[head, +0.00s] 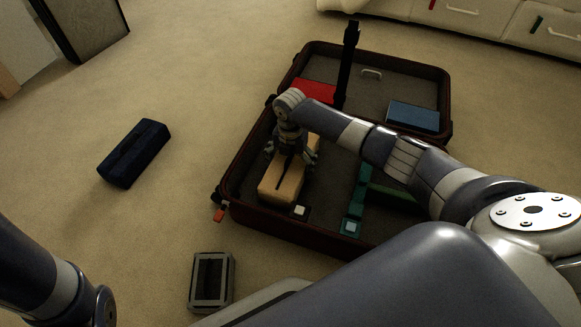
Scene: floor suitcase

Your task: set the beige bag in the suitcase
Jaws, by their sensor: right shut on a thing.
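The open suitcase (228,176) lies on the carpet, dark with a reddish rim. The beige bag (279,183) is a long box shape with a dark strip on top. It is inside the left part of the suitcase's near half. My right gripper (290,158) comes down from above and is shut on the beige bag. The arm and gripper hide part of the bag, and I cannot tell whether it rests on the suitcase floor. Of my left arm only a link shows at the lower left; its gripper is out of view.
The suitcase also holds a red item (314,92), a blue item (413,117) and a green item (361,190). A black upright post (347,62) rises at its middle. A navy bag (134,153) and a grey frame-like box (211,280) lie on the carpet. Drawers (470,14) stand behind.

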